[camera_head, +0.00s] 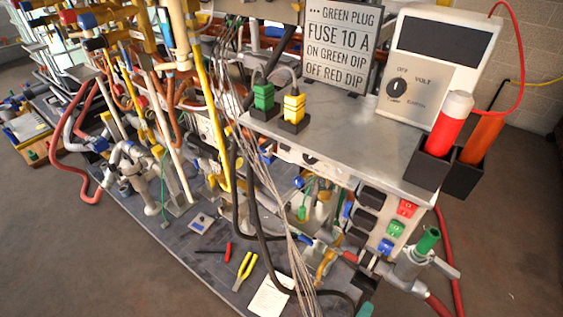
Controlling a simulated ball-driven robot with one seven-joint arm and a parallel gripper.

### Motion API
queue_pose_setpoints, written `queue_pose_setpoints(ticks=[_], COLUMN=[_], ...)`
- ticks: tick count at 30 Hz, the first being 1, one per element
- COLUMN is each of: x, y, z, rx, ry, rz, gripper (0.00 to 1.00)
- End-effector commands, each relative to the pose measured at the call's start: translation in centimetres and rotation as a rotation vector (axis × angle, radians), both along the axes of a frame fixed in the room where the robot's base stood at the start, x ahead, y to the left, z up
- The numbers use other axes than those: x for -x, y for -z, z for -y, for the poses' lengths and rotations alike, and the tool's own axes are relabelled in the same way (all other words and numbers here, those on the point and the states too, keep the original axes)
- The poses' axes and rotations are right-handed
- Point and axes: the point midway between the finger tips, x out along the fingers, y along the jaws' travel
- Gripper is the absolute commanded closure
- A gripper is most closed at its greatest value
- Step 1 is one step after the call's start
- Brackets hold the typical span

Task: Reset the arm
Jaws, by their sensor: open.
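My gripper and arm do not show in the head view. A green plug (263,97) and a yellow plug (293,106) stand upright side by side in dark sockets on the grey bench top (340,132). Behind them a sign (341,44) reads "GREEN PLUG FUSE 10 A ON GREEN DIP OFF RED DIP". A white volt meter (433,62) with a black dial stands to the right. A red probe (449,124) and an orange probe (482,136) sit in black holders at the right edge.
Below, a dark lower shelf (205,255) holds yellow-handled pliers (244,271), a red-handled tool (215,249) and a paper sheet (269,299). Dense pipes and thin wires (265,185) crowd the left and middle. Colored switches (396,228) line the bench front. Floor is clear at lower left.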

Motion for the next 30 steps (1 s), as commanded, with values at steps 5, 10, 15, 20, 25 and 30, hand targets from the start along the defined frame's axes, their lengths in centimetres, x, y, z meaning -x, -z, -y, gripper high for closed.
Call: queue_pose_setpoints(ticks=[5,10,15,20,25,30], x=[-1.1,-2.4,-4.0,-5.8,-7.5,-7.7], y=[-0.2,-0.4,-0.8,-1.7,-3.6,-6.2], z=[-0.2,-0.7,-1.3,-2.3,-3.9,-5.6], rx=[-0.062,-0.141,-0.252,-0.391,-0.6,-0.845], ry=[-0.048,-0.108,-0.191,-0.293,-0.435,-0.556], rz=[0.017,0.036,0.052,0.058,0.031,-0.079], gripper=[0.1,0.1,0.1,0.1,0.1,0.1])
